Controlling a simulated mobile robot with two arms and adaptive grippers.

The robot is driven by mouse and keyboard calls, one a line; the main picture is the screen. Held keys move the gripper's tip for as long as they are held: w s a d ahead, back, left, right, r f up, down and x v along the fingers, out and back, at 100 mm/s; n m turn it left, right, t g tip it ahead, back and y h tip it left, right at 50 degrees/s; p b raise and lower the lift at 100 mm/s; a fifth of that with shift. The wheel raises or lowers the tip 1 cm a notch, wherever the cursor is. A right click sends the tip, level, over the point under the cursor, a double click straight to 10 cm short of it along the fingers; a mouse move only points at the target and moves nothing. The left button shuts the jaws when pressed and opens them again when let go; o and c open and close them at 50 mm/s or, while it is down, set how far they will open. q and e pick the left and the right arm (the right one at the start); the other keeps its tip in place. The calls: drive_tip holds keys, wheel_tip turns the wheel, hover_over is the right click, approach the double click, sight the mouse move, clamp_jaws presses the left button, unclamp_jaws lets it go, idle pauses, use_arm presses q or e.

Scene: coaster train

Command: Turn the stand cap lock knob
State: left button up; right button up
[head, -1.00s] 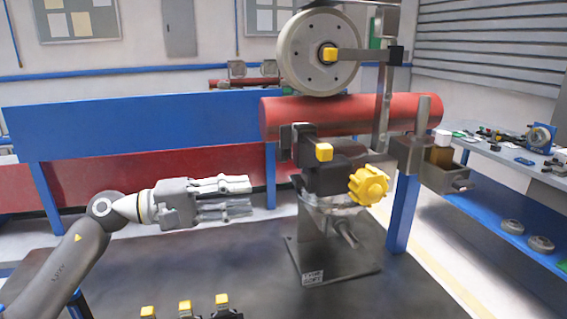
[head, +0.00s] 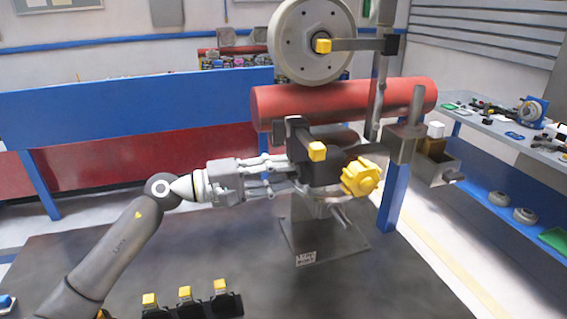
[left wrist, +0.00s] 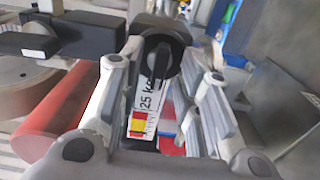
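A stand (head: 308,225) rises from a dark bench, with a black cap block (head: 322,172) near its top. A yellow lobed knob (head: 361,177) sits on the right of that block. In the left wrist view, a black round knob with a raised grip bar (left wrist: 157,66) faces my camera, above a label strip (left wrist: 143,105) reading "25 k". I cannot tell which knob is the lock knob. My left gripper (head: 285,172) is at the block's left side; in its wrist view the fingers (left wrist: 166,72) are open, with the black knob between and beyond them. Contact is unclear. My right gripper is out of view.
A red cylinder (head: 345,103) and a grey wheel (head: 312,42) are above the block. A metal bracket (head: 405,140) and small tray (head: 440,170) stand at its right. Several yellow-topped black pieces (head: 185,300) sit at the bench front.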

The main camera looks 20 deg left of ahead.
use_arm(q)
drive_tip(key=shift+w+d, duration=0.3)
drive_tip(key=shift+d, duration=0.1)
drive_tip(key=shift+c, duration=1)
clamp_jaws()
